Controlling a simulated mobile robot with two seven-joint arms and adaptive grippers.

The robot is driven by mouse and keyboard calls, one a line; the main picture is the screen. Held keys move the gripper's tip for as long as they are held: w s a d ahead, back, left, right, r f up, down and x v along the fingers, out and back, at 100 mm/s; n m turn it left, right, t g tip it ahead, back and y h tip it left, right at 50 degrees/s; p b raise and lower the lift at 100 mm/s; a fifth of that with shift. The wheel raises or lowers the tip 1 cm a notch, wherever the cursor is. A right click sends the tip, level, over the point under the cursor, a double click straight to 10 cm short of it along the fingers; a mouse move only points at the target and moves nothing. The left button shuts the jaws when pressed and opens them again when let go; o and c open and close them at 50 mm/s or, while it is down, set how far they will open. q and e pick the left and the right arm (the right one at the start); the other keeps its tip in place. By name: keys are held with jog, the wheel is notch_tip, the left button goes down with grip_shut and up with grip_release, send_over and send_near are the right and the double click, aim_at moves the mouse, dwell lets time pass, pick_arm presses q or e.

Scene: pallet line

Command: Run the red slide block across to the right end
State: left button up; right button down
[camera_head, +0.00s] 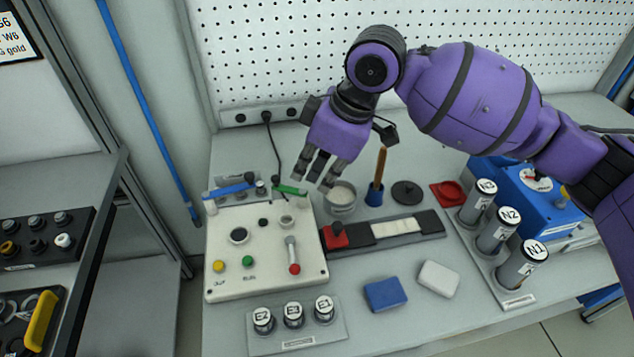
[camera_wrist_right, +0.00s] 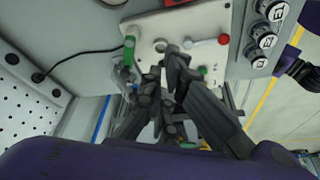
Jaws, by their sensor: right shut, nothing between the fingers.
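The red slide block (camera_head: 335,236) sits at the left end of a dark slide rail (camera_head: 429,222) with a pale strip along its middle. A sliver of red shows at the top edge of the right wrist view (camera_wrist_right: 178,3). My right gripper (camera_head: 313,184) is shut and empty, fingers pointing down, above and behind the block, near the back of the white control box (camera_head: 262,271). It is apart from the block. In the right wrist view, its fingers (camera_wrist_right: 172,62) cover part of the box. What looks like my left gripper (camera_wrist_right: 290,64) shows small at the right; its jaws are unclear.
A pot (camera_head: 341,199) and a wooden-handled tool (camera_head: 380,168) stand behind the rail. A blue block (camera_head: 385,294) and a white block (camera_head: 438,278) lie in front. Labelled cylinders (camera_head: 497,231) stand at the right. A lever (camera_head: 292,255) rises from the box.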

jog(key=x, duration=0.9)
jog(key=shift+s+a+f, duration=0.15)
jog(key=shift+f, duration=0.25)
jog(key=d, duration=0.3)
jog(key=shift+s+f, duration=0.1)
jog(key=shift+s, duration=0.2)
jog(key=shift+s+d, duration=0.15)
jog(key=shift+d, duration=0.2)
jog(key=shift+f, duration=0.1)
pick_arm(q)
jog(key=shift+s, duration=0.25)
pick_arm(e)
jog(key=shift+d, duration=0.1)
